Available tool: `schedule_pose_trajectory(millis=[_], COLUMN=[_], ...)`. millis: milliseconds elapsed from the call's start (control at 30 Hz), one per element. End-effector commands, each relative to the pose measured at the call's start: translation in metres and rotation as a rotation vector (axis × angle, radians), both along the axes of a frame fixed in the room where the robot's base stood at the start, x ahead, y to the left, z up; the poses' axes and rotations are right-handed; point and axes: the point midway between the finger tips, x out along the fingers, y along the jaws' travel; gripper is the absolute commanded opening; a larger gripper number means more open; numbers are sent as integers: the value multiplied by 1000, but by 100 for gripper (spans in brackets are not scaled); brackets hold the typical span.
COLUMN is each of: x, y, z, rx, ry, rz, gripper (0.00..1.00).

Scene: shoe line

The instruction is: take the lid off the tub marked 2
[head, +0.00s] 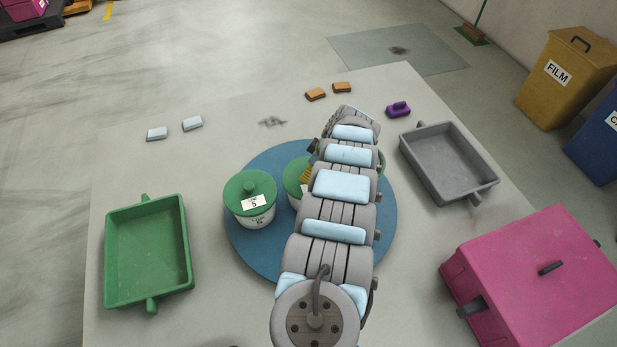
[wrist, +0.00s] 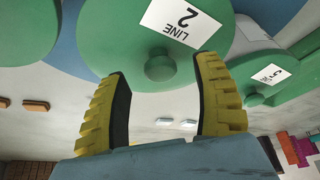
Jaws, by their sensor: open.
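The green lid marked LINE 2 (wrist: 112,40) fills the top middle of the wrist view, with its white label and round green knob (wrist: 160,68). My gripper (wrist: 161,70) has two yellow ribbed fingers spread apart. The knob appears between the fingertips with a gap on each side; I cannot tell the height difference. In the head view my arm hides most of this area; a partly covered green lid (head: 293,176) and a yellow finger (head: 307,173) show at its left edge. The body of tub 2 is mostly hidden.
The tub marked 5 (head: 250,195) stands close to the left on the blue round mat (head: 245,247); another green lid (head: 381,161) peeks out right of my arm. A green tray (head: 148,250), grey tray (head: 450,165) and pink box (head: 540,270) stand around.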

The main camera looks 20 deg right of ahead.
Motion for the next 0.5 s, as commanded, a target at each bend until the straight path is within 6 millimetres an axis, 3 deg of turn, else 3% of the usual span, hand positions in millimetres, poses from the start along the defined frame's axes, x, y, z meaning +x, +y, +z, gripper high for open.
schedule_pose_trajectory(millis=[200, 500], x=[5, 7], y=[4, 7], z=[-25, -25], rx=[-2, 0], ry=[1, 0], rz=[1, 1], gripper=[66, 66])
